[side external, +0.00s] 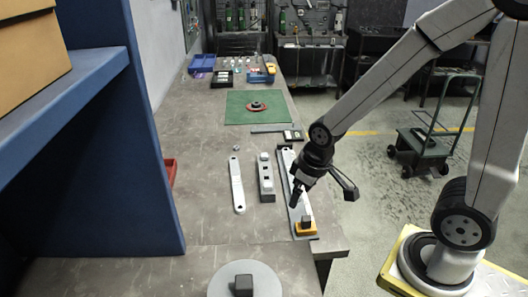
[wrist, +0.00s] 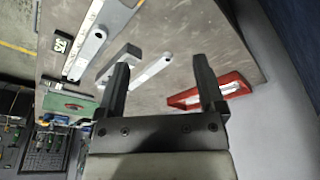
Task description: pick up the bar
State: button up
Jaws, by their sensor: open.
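Several long pieces lie on the grey bench, and I cannot tell for certain which one is the bar. A flat pale bar with rounded ends (side external: 237,184) lies at the left of the group; it also shows between my fingers in the wrist view (wrist: 152,71). A grey block-like piece (side external: 266,184) lies in the middle. A longer pale bar on a flat plate (side external: 290,180) lies at the right, with an orange piece (side external: 306,229) at its near end. My gripper (side external: 296,198) is open and empty above the right-hand bar; its spread fingers show in the wrist view (wrist: 162,62).
A red tray (side external: 170,178) stands at the left beside the blue shelf (side external: 150,130). A green mat (side external: 255,106) lies farther back. A round grey disc with a dark block (side external: 243,286) is at the front.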

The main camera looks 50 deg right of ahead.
jog(key=w+d+f+n+g, duration=0.1)
jog(key=w+d+n, duration=0.2)
jog(key=w+n, duration=1.15)
jog(key=n+g, duration=0.1)
jog(key=n, duration=1)
send_near(236, 180)
jog(key=shift+s+a+f, duration=0.1)
jog(key=shift+s+a, duration=0.05)
jog(key=shift+s, duration=0.2)
jog(key=shift+w+d+f+n+g, duration=0.25)
jog(key=shift+w+f+n, duration=0.25)
jog(key=shift+n, duration=0.25)
jog(key=shift+f, duration=3.85)
grip_shut()
